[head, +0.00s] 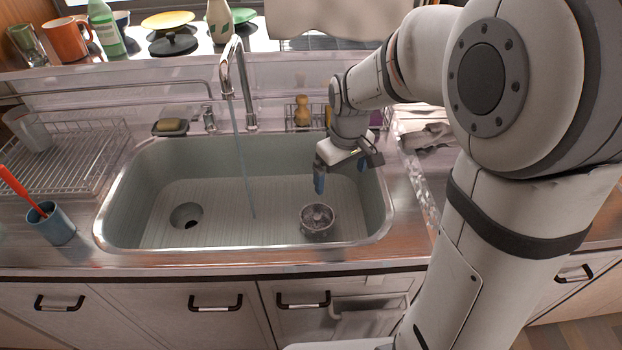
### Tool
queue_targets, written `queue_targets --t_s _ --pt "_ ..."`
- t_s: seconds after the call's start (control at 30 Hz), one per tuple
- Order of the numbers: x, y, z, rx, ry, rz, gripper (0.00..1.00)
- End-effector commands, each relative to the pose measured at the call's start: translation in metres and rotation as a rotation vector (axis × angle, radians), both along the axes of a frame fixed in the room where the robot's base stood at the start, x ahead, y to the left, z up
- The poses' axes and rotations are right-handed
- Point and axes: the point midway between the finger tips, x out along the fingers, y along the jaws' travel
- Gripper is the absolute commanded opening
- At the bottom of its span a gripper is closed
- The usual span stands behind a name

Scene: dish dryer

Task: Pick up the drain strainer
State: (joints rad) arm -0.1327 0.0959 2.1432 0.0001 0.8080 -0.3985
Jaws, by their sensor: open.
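The drain strainer (317,222) is a round metal basket. It sits on the ribbed floor of the sink (230,239), in the right half near the front wall. The round drain hole (186,215) lies open in the left half of the sink floor. My gripper (340,180) is inside the sink's right side, above and slightly to the right of the strainer. Its blue-tipped fingers are spread apart and point down. They appear empty and apart from the strainer. The right finger is partly in shadow.
Water runs from the faucet (238,88) into the middle of the sink. A wire dish rack (88,165) is on the left, with a blue cup (50,224) in front. A soap dish (170,128) stands behind the sink. The sink floor between strainer and drain hole is clear.

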Motion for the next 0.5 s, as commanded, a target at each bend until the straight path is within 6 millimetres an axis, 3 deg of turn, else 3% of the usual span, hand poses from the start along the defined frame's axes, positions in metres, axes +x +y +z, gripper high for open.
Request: queue_targets --t_s 0.03,0.2,0.3,0.5 --pt "0.013 0.009 -0.049 -0.007 0.025 0.047 1.0" --pt "0.044 0.03 -0.125 -0.019 0.067 0.176 1.0" --pt "0.054 0.038 -0.151 -0.022 0.082 0.223 1.0" --pt "0.06 0.043 -0.176 -0.025 0.093 0.257 1.0"
